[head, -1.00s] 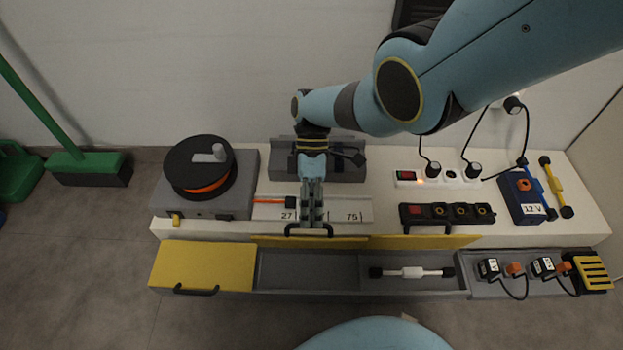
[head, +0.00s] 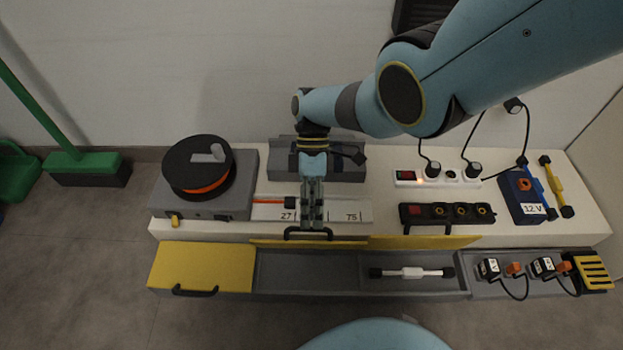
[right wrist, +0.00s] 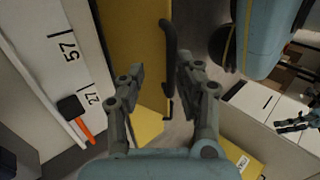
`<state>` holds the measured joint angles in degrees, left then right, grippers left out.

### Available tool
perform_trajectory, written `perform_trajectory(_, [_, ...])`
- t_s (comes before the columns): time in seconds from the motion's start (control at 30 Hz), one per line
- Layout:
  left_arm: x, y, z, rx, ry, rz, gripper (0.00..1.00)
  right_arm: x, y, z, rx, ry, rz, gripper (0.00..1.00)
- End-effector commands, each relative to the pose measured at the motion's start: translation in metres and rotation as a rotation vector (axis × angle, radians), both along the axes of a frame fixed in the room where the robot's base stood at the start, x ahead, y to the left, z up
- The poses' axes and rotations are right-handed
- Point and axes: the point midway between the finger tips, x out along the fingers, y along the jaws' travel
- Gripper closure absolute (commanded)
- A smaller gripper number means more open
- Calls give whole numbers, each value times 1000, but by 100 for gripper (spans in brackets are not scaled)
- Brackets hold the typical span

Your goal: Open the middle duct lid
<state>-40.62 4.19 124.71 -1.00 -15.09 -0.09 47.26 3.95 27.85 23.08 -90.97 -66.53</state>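The middle duct lid (head: 345,243) is yellow and stands upright at the bench's front edge, seen almost edge-on in the head view. Its black handle (head: 308,234) is at the top. The middle duct section (head: 305,268) is uncovered. My right gripper (head: 312,226) is at that handle. In the right wrist view, the lid (right wrist: 138,45) fills the upper middle, and the handle (right wrist: 169,55) lies between the fingertips of my right gripper (right wrist: 162,68), which are apart with gaps beside it. A small gripper, probably my left (right wrist: 297,122), shows at the right edge, too small to judge.
The left lid (head: 205,264) lies closed. The right lid (head: 430,242) also stands up, with a white bar (head: 415,272) in the duct below. A cable reel (head: 200,170), a power strip (head: 447,213) and a 12 V box (head: 522,195) occupy the bench.

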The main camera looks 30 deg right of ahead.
Motion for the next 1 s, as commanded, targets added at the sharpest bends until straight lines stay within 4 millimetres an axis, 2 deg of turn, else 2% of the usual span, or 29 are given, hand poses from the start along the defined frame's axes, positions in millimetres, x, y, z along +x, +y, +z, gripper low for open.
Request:
perform_trajectory(0.3, [0, 0, 0, 0, 0, 0, 60, 38, -25, 52, 0, -5, -1, 66])
perform_trajectory(0.5, [0, 0, 0, 0, 0, 0, 60, 55, -37, 77, -1, -2, 1, 66])
perform_trajectory(0.7, [0, 0, 0, 0, 0, 0, 60, 60, -40, 85, 1, 0, 1, 66])
perform_trajectory(1.0, [0, 0, 0, 0, 0, 0, 60, 60, -40, 85, 1, -1, 0, 66])
